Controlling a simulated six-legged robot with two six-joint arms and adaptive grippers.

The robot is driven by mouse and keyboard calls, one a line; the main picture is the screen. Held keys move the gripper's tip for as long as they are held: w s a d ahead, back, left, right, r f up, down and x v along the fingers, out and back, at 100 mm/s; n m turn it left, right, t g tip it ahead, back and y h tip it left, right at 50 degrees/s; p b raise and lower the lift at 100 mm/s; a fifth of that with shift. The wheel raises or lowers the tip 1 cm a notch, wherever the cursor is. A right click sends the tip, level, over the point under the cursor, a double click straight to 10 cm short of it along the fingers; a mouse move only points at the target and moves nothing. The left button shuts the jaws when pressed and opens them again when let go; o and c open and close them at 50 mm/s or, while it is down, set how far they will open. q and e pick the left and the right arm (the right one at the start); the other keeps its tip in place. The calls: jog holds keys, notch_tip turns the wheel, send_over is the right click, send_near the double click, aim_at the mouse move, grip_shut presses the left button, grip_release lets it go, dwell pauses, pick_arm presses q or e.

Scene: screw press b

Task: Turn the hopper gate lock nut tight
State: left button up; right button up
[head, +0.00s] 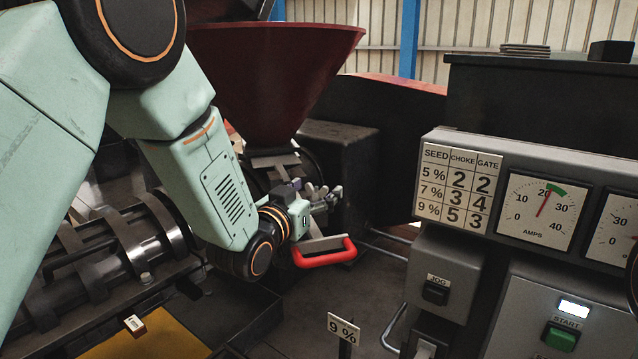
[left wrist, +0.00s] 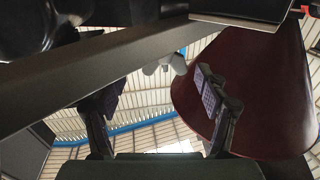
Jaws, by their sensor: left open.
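The dark red hopper (head: 275,75) stands at the top centre. My left gripper (head: 322,197) is below it, open, beside the red gate handle (head: 325,254), which is below the fingers. In the left wrist view, the two fingers of my left gripper (left wrist: 152,90) stand wide apart. A pale grey lobed knob, seemingly the lock nut (left wrist: 166,64), shows between them and beyond the tips, closer to the right finger. No contact with it shows. In the head view I cannot pick the nut out clearly from the fingers. My right gripper is not in view.
The control panel (head: 468,152) with gauges and a seed, choke and gate chart stands at the right. The screw press barrel (head: 120,245) lies at the left. In the left wrist view, a dark bar (left wrist: 75,85) crosses close by.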

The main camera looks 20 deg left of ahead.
aim_at(315, 190)
pick_arm(q)
jog(key=shift+w+f, duration=0.2)
jog(key=shift+w, duration=0.95)
jog(key=shift+w+a+f, duration=0.15)
jog(key=shift+w+a, duration=0.05)
jog(key=shift+w, duration=0.2)
jog(key=shift+s+d+r, duration=0.15)
jog(key=shift+s+r, duration=0.05)
jog(key=shift+s, duration=0.05)
jog(key=shift+s+d+r, duration=0.1)
jog(key=shift+s+d, duration=0.05)
jog(key=shift+c, duration=1.1)
jog(key=shift+w+a+f, duration=0.2)
jog(key=shift+w+f, duration=0.05)
jog(key=shift+w, duration=0.1)
jog(key=c, duration=0.4)
jog(key=shift+d, duration=0.1)
jog(key=c, duration=0.3)
jog(key=shift+c, duration=1.4)
